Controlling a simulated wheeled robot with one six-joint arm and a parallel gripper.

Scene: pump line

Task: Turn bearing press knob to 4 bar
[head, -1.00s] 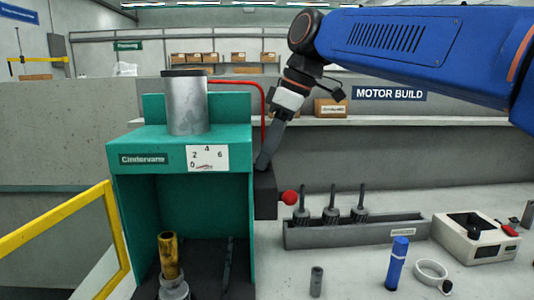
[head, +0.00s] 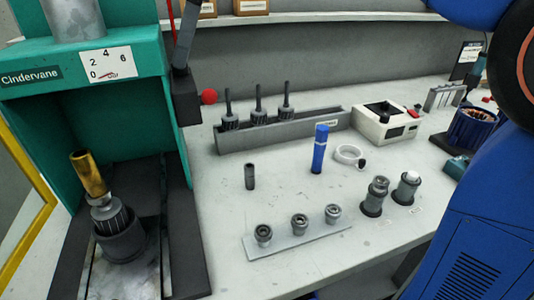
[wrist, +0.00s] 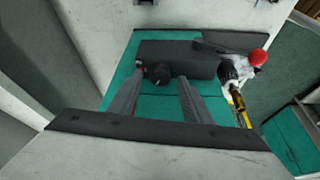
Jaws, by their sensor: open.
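The green bearing press (head: 130,120) stands at the left of the head view. Its white dial (head: 106,64) is marked 0, 2, 4, 6; a small red needle sits low, near 0, too small to read exactly. A black box (head: 184,100) is fixed to the press's right side. In the wrist view a round black knob (wrist: 158,73) shows on this box. My gripper (wrist: 162,71) is open, its two fingers on either side of the knob; I cannot tell whether they touch it. In the head view only a finger (head: 184,50) shows, at the top of the box.
A red ball (head: 208,97) sticks out right of the box. A yellow rail (head: 32,170) stands at the left. A brass-coloured part (head: 87,173) stands inside the press.

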